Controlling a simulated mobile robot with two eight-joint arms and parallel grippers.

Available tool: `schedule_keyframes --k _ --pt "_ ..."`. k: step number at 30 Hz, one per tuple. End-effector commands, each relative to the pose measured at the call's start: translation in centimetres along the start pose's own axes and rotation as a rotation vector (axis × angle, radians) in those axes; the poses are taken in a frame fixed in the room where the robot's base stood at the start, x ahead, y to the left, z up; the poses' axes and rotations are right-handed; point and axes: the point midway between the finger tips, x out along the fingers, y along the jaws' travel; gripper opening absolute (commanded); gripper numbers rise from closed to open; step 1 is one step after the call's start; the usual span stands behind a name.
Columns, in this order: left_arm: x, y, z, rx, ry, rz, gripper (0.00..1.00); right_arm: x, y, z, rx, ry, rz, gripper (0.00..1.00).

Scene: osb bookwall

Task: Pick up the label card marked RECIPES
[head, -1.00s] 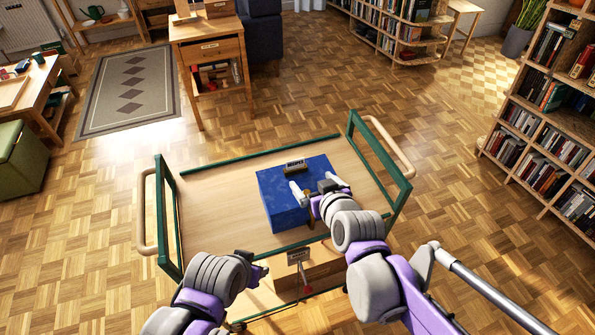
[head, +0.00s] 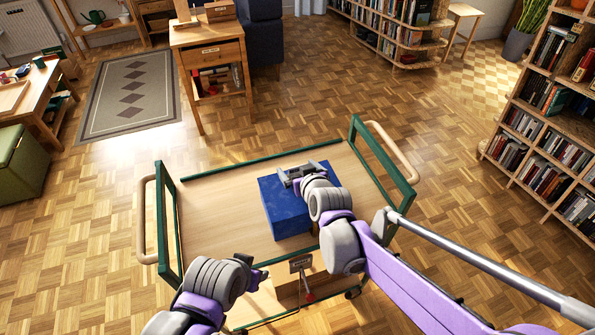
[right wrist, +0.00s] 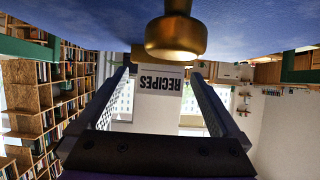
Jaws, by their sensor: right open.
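The RECIPES label card (right wrist: 160,82) is white with black lettering. It shows upside down in the right wrist view, between my right gripper's fingers in the picture; I cannot tell its distance from them. In the head view my gripper hides it. My right gripper (head: 303,171) is open, over the far part of the blue box (head: 288,212). A brass knob-like object (right wrist: 176,38) rests on the blue surface, in front of the card's edge in the wrist view. My left gripper (head: 263,275) is low at the cart's near edge, its jaw state unclear.
The blue box sits on a wooden cart (head: 220,210) with green end frames. The cart's left part is bare. A wooden box with a label (head: 300,263) shows on the near side below. Bookshelves (head: 555,140) stand at right, a small cabinet (head: 210,60) behind.

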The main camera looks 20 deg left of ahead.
Motion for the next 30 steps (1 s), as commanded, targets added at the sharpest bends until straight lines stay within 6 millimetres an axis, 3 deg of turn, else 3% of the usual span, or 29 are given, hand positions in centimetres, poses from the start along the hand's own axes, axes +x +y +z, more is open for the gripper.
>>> schedule_keyframes --k 7,21,30 --pt "0.00 0.00 0.01 0.000 0.000 0.000 0.50 0.15 -0.01 0.02 0.000 0.000 0.000 1.00" --pt "0.00 0.00 0.00 0.000 0.000 0.000 0.50 0.12 -0.01 0.02 0.000 0.000 0.000 0.15" --pt "-0.05 0.00 -0.04 0.000 0.000 0.000 0.50 -0.12 -0.01 -0.38 0.000 0.000 0.000 0.12"
